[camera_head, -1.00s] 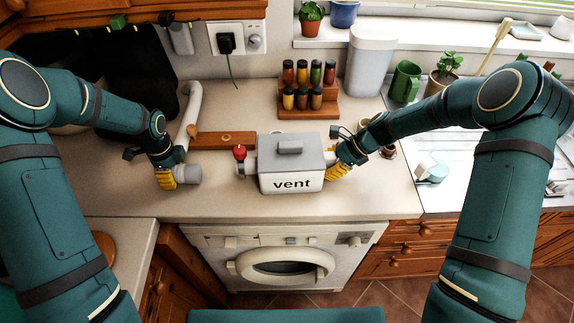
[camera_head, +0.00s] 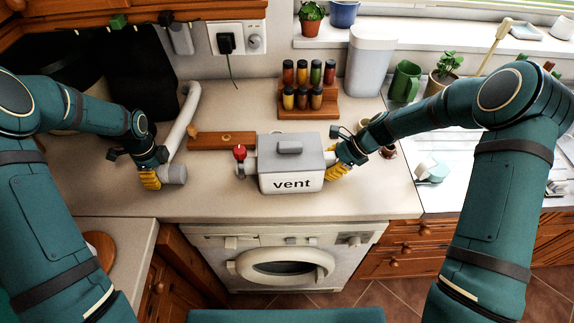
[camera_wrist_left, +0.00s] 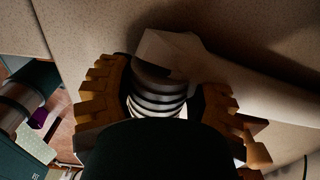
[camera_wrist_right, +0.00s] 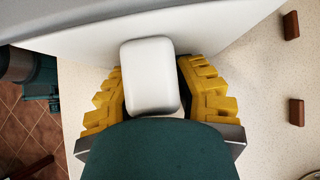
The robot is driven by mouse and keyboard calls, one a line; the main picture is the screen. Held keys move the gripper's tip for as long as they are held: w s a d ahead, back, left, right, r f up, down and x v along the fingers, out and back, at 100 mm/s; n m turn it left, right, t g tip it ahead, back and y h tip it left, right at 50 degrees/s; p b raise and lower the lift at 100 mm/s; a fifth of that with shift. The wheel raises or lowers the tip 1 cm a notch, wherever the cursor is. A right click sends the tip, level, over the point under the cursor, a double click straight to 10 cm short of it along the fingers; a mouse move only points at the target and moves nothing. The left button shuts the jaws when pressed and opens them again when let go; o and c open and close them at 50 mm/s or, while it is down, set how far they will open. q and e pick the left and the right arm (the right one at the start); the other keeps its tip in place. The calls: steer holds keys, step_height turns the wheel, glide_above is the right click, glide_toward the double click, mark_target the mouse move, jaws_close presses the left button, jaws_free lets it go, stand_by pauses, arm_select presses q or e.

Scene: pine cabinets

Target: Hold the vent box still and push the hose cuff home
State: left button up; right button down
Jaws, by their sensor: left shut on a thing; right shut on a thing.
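The white and grey vent box (camera_head: 290,165) stands on the worktop, its lettered side facing me. A port (camera_head: 248,170) sticks out of its left side, beside a red-topped part (camera_head: 239,153). My right gripper (camera_head: 336,171) is shut on a pale block (camera_wrist_right: 150,75) at the box's right side. My left gripper (camera_head: 157,178) is shut on the grey hose cuff (camera_head: 175,174), left of the port with a clear gap. The white hose (camera_head: 183,120) runs back from it. In the left wrist view, a ribbed piece (camera_wrist_left: 158,95) shows between the fingers.
A wooden board (camera_head: 222,140) lies behind the gap. A spice rack (camera_head: 308,107) stands behind the box. A mug (camera_head: 404,82) and the sink (camera_head: 465,165) are to the right. The worktop's front edge runs close before the box.

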arm_select(q)
steer(key=shift+a, duration=0.55)
steer(key=shift+a, duration=2.55)
steer(key=d, duration=0.5)
steer(key=d+r, duration=0.1)
steer(key=d, duration=0.3)
steer(key=d+r, duration=0.1)
steer(key=d, duration=0.4)
steer(key=shift+d+r, duration=0.15)
steer(key=shift+d, duration=0.2)
steer(key=shift+n, duration=0.3)
steer(key=shift+w+d, duration=0.1)
steer(key=shift+d, duration=2.65)
steer(key=shift+w+d, duration=0.1)
steer(key=shift+d, duration=1)
